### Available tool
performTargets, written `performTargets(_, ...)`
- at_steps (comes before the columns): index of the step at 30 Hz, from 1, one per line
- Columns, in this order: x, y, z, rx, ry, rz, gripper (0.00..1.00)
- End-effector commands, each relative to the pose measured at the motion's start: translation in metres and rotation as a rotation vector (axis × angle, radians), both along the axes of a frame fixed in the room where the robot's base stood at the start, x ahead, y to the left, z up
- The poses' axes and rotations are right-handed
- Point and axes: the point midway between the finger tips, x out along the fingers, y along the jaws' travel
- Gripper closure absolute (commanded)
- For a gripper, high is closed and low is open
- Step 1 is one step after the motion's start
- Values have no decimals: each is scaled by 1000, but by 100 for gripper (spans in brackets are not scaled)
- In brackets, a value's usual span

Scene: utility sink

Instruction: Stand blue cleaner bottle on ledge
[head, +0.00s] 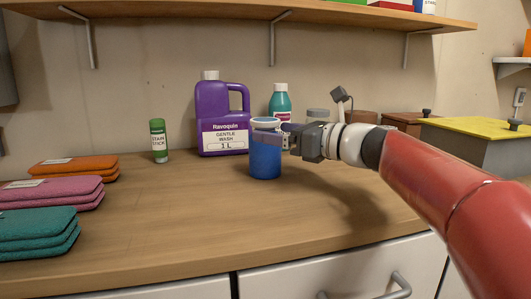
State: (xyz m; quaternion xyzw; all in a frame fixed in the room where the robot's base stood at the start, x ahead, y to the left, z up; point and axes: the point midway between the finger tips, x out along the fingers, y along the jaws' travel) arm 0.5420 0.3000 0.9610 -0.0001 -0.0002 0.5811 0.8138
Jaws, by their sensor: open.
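A blue cylindrical container with a pale top (265,160), the only plainly blue vessel in view, stands upright on the wooden counter (190,215). I take it as the blue cleaner bottle; no label shows. My gripper (268,138) reaches in from the right, with its open jaws at the container's upper part. I cannot tell whether they touch it. A long wooden shelf (230,10) runs along the wall above, and a small white shelf (513,62) is at the far right; I cannot tell which is the ledge.
A purple Ravoquin jug (213,105) and a teal bottle (280,104) stand close behind. A green stain stick (158,140) is left of the jug. Folded orange, pink and teal cloths (40,232) lie at left. A yellow-topped grey box (480,145) is at right. The front middle counter is clear.

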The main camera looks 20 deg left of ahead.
Motion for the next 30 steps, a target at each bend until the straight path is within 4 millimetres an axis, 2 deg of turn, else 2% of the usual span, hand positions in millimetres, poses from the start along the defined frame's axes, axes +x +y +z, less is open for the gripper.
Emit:
performTargets(8,6,17,1,-1,0,0,16)
performTargets(15,17,50,1,-1,0,0,16)
performTargets(23,19,53,0,-1,0,-2,16)
performTargets(30,19,53,0,-1,0,-2,47)
